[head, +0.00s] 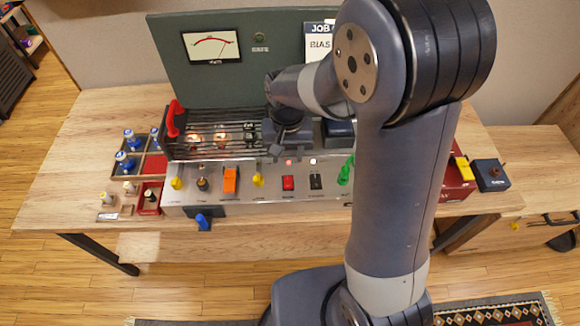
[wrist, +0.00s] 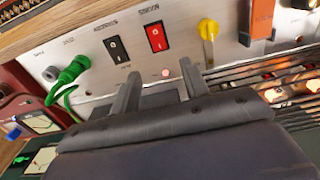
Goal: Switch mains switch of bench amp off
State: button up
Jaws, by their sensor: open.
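The bench amp (head: 217,193) stands on the bench, its pale control panel facing the front. A red rocker switch (head: 288,182) and a black rocker switch (head: 316,181) sit side by side on it. The wrist view shows the red rocker (wrist: 155,37) and black rocker (wrist: 115,48) upside down, with a small lit red lamp (wrist: 165,73) near the red one.
Left of the rockers are a yellow knob (head: 258,180) and an orange block (head: 230,180). A green plug and cable (head: 346,172) are to their right. Behind the panel, dark bars cover glowing tubes (head: 221,134). My arm hides part of the amp's right side.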

aim_at(288, 177)
notch_tip(288, 177, down, 8)
jog(key=shift+f, duration=0.15)
jog(key=shift+c, duration=0.2)
